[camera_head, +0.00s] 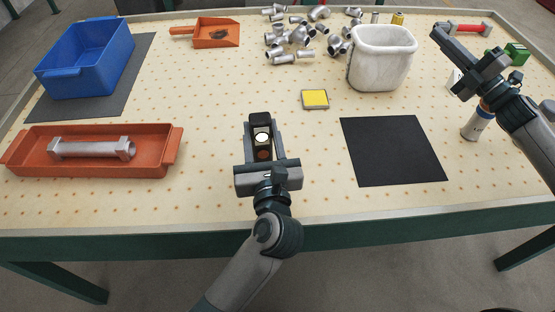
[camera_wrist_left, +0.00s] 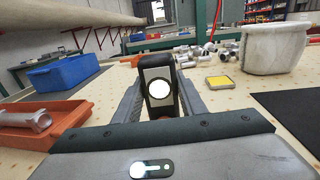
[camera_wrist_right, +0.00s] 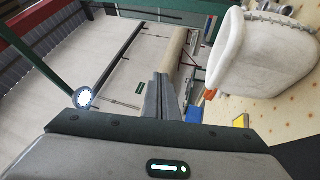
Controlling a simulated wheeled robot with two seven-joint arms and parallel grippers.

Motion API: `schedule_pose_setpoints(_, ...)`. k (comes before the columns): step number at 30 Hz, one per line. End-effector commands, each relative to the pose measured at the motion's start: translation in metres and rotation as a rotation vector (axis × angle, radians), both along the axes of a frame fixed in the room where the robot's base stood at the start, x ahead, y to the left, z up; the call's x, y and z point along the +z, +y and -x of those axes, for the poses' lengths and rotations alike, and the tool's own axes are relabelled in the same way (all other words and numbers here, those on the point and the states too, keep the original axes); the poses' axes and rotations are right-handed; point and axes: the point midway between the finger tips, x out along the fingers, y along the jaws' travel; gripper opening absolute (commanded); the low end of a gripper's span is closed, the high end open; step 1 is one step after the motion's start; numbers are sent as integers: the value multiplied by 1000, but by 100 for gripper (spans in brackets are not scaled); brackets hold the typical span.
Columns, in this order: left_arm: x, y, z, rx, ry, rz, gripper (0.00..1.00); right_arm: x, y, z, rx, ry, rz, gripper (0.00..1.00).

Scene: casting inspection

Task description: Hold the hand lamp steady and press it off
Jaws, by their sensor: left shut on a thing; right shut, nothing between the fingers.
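The hand lamp (camera_head: 262,119) is a small dark block with a bright white round lens and a brownish-red round spot nearer me. In the left wrist view the lamp (camera_wrist_left: 159,73) stands between the fingers, its white disc glowing. My left gripper (camera_head: 263,134) is shut on the lamp, over the front middle of the table. My right gripper (camera_head: 438,34) is shut and empty at the upper right of the head view, well apart from the lamp. Its closed fingers (camera_wrist_right: 160,95) show in the right wrist view.
An orange tray (camera_head: 165,157) with a metal bolt-like part lies left. A blue bin (camera_head: 70,84), orange dustpan (camera_head: 214,40), pipe fittings (camera_head: 290,40), yellow pad (camera_head: 315,98) and white basket (camera_head: 381,60) stand behind. A black mat (camera_head: 393,150) lies bare at right; a spray can (camera_head: 477,121) stands near my right arm.

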Motion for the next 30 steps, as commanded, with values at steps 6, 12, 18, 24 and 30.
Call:
schedule_pose_setpoints(6, -6, 0, 0, 1, 11, -3, 2, -34, 155, 48, 273, -100, 118, 0)
schedule_pose_setpoints(12, -6, 0, 0, 1, 11, -3, 2, -71, 269, 128, 539, -163, 200, 0)
schedule_pose_setpoints(18, -6, 0, 0, 1, 11, -3, 2, -141, 303, 207, 756, -8, 235, 0)
schedule_pose_setpoints(24, -6, 0, 0, 1, 11, -3, 2, -178, 304, 246, 846, 124, 235, 0)
schedule_pose_setpoints(30, -6, 0, 0, 1, 11, -3, 2, -184, 303, 252, 858, 147, 234, 0)
